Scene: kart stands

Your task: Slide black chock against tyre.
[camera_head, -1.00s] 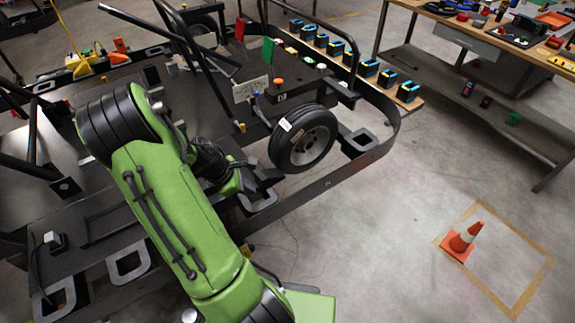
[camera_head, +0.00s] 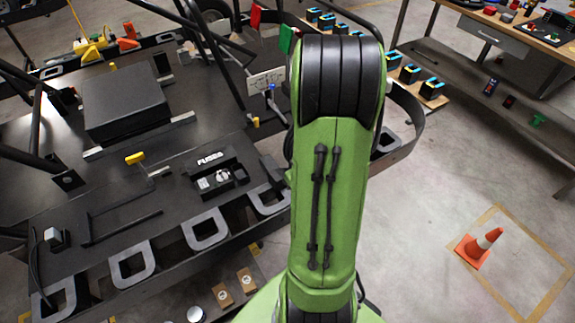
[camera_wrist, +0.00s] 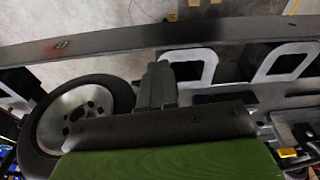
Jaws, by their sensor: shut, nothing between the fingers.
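The tyre (camera_wrist: 122,95) is a black ring around a silver hub (camera_wrist: 78,110), at the left of the wrist view. In the head view my green arm hides it. My gripper (camera_wrist: 158,80) shows in the wrist view as narrow grey fingers shut together with nothing between them. It is just right of the tyre in the picture, below a long dark rail. In the head view my gripper is hidden by the arm. I cannot pick out the black chock for certain in either view.
The dark kart stand has a flat deck with a black box (camera_head: 125,100), a fuse tray (camera_head: 215,178) and several looped brackets along its edge. A workbench (camera_head: 515,40) is at upper right. The floor between is clear.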

